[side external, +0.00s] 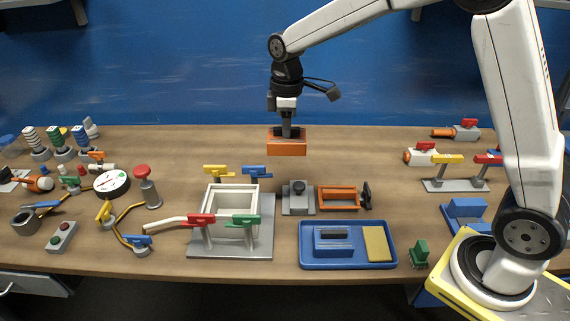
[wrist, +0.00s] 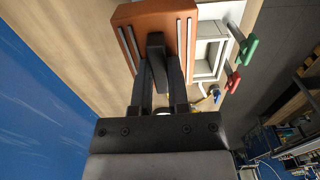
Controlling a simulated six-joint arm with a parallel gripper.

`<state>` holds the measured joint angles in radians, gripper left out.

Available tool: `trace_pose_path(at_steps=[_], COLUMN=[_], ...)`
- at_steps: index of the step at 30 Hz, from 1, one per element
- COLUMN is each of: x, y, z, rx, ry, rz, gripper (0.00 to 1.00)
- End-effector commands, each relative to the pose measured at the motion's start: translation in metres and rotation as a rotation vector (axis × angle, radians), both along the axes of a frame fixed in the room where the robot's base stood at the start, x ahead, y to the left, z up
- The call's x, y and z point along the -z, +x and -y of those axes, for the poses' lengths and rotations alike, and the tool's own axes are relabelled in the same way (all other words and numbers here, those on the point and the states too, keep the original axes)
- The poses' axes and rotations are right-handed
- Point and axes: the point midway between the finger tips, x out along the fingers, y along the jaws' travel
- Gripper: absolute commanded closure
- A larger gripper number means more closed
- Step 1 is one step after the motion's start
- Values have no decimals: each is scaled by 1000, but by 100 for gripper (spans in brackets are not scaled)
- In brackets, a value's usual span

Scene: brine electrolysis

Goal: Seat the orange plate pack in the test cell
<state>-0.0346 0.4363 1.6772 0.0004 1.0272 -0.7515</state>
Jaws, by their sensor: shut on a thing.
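The orange plate pack (side external: 287,145) is held in the air over the back middle of the bench. My gripper (side external: 287,131) is shut on its top from above. In the wrist view the orange plate pack (wrist: 126,38) fills the top middle, with grey strips along its face, and my gripper's fingers (wrist: 158,60) are closed on its dark middle part. The test cell (side external: 231,212) is a white open-topped square box on a grey base, in front and to the left of the pack. In the wrist view the test cell (wrist: 207,50) shows partly behind the pack.
Yellow and blue valves stand behind the cell; red (side external: 201,220) and green (side external: 245,222) handles stand at its front. A blue tray (side external: 307,262) sits at the front edge.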

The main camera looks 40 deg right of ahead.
Motion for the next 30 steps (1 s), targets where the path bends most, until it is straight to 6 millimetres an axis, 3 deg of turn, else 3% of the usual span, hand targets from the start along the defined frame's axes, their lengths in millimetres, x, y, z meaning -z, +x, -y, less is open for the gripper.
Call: trace_pose_path(at_steps=[1, 6, 16, 18, 25, 30], x=[1, 2, 4, 8, 45, 59], y=[8, 26, 36, 37, 37, 37], z=[-19, -73, -142, -150, -147, -146], rx=[-8, -6, -3, 0, 1, 1], ry=[0, 0, 1, 0, -1, 1], rz=[1, 1, 1, 0, -2, 1], gripper=[100, 100, 100, 100, 100, 100])
